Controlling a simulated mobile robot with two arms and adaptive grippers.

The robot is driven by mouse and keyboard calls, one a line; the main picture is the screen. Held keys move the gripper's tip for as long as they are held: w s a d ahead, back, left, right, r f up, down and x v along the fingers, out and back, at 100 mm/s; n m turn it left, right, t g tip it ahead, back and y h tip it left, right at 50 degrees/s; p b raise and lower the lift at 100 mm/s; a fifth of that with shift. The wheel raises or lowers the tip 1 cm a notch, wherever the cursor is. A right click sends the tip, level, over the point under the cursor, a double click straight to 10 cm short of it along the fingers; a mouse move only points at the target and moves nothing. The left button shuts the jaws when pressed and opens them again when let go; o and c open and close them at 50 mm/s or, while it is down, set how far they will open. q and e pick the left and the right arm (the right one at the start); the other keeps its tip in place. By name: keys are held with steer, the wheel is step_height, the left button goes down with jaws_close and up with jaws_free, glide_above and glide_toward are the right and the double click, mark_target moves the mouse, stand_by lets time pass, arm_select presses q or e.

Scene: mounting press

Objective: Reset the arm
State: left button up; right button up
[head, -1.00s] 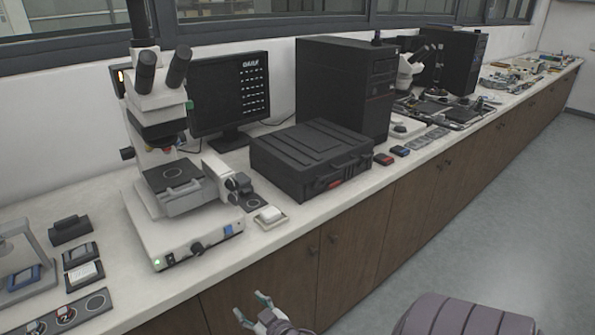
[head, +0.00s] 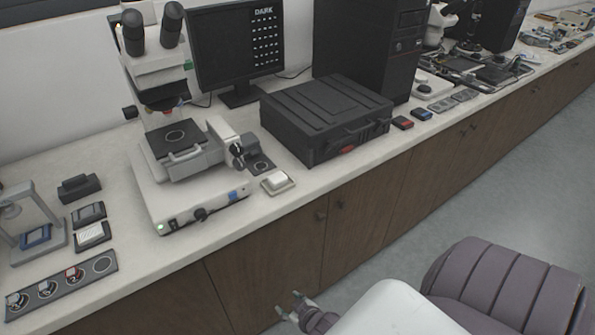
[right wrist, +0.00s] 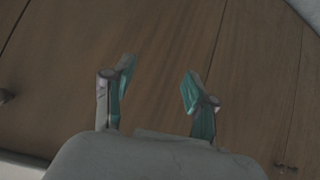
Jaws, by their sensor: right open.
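My right gripper (head: 288,304) shows at the bottom of the head view, in front of the wooden cabinet doors and below the counter's edge. In the right wrist view its two teal-lined fingers (right wrist: 155,95) are spread apart with nothing between them. Behind them is only the brown cabinet front (right wrist: 150,40). My left gripper is in neither view now.
The white counter (head: 120,285) runs along the wall. On it stand a microscope (head: 185,190), a black case (head: 325,115), a monitor (head: 237,50), a small press (head: 35,225) and a dark strip with round wells (head: 75,280). Grey floor (head: 500,165) lies free at the right.

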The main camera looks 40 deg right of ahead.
steer(key=shift+s+f, duration=0.3)
steer(key=shift+f, duration=0.05)
stand_by(0.3)
steer(key=s+a+f+g, duration=0.1)
steer(key=s+f+g, duration=0.2)
steer(key=s+f, duration=0.3)
steer(key=s+a+f+n+g, duration=0.1)
steer(key=s+f, duration=0.6)
steer(key=s, duration=0.7)
steer(key=s+a+f+n+g+y, duration=0.1)
steer(key=s+f+g, duration=0.4)
steer(key=s, duration=0.5)
steer(key=shift+s+a+f, duration=0.4)
steer(key=shift+a+f, duration=0.4)
steer(key=shift+f, duration=0.1)
